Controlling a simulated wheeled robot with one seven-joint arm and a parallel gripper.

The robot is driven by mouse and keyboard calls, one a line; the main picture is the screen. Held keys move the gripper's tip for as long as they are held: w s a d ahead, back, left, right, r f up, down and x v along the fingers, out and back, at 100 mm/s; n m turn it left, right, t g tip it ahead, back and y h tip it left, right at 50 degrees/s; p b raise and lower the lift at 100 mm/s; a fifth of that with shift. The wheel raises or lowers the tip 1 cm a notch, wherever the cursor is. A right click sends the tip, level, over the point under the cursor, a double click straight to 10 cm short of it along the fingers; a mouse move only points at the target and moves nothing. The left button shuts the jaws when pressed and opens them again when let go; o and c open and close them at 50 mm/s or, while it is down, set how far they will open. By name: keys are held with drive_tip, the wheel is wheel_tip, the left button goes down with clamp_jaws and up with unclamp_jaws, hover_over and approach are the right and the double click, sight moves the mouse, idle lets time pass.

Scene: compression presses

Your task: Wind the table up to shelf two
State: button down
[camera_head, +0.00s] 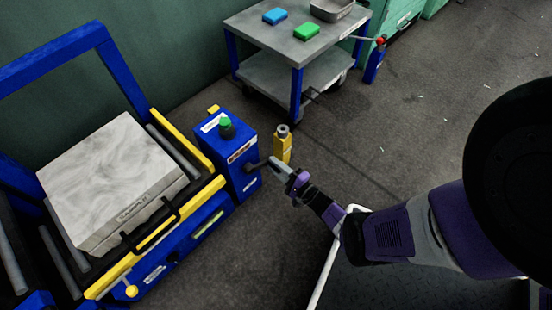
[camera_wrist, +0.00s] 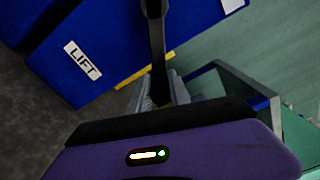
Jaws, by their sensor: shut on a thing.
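The blue lift box (camera_head: 228,150) stands left of my gripper, with a green-topped black knob (camera_head: 226,126) on top. In the wrist view its side (camera_wrist: 110,45) carries a LIFT label. A dark crank (camera_head: 256,166) sticks out of the box; its black bar also shows in the wrist view (camera_wrist: 157,45). My gripper (camera_head: 275,168) is shut on the crank's handle end, which the fingers partly hide. The blue table with yellow edges (camera_head: 205,205) lies left of the box. A pale grey block (camera_head: 110,180) with a black handle rests on it. I cannot make out shelf two.
A yellow post (camera_head: 283,148) with a grey cap stands close behind my gripper. A grey cart (camera_head: 285,50) with blue and green blocks stands at the back. A blue post with a red knob (camera_head: 376,62) is beside it. Open floor lies to the right.

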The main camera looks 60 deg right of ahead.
drive_tip(key=shift+m, duration=0.3)
drive_tip(key=a+f, duration=0.1)
drive_tip(key=a+f+b, duration=0.2)
drive_tip(key=shift+w+f, duration=0.15)
drive_tip(key=shift+w, duration=0.1)
drive_tip(key=shift+a, duration=0.15)
drive_tip(key=c, duration=1.3)
unclamp_jaws()
